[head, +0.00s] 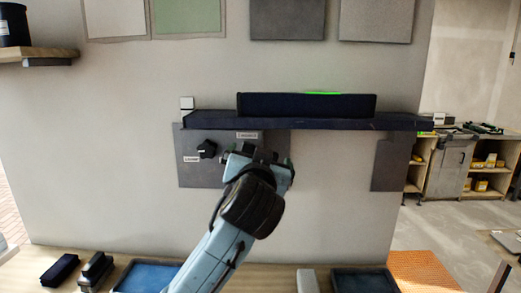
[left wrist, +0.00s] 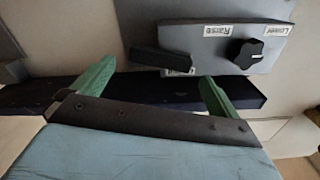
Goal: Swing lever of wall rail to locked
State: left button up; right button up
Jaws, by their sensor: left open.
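The wall rail (head: 310,122) is a long dark navy ledge on the wall, and it also shows in the left wrist view (left wrist: 135,90). A grey panel (head: 200,172) below it carries a round black knob (head: 207,149), with labels around it. In the left wrist view a black bar-shaped lever (left wrist: 160,62) lies nearly level across the panel, beside the knob (left wrist: 244,52). My left gripper (head: 255,152) is in front of the panel and hides the lever in the head view. Its green fingers (left wrist: 158,70) are open, one toward each end of the lever; contact cannot be told.
A dark box-shaped bar (head: 305,105) with a green glowing strip sits on the rail. Tiles (head: 287,18) hang above. A bench below holds blue trays (head: 148,276), dark blocks (head: 60,270) and an orange mat (head: 420,270).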

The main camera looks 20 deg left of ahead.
pick_arm(q)
jog(key=x, duration=0.3)
jog(key=shift+w+a, duration=0.1)
jog(key=shift+w, duration=0.1)
jog(key=c, duration=1.3)
jog(key=shift+c, duration=0.2)
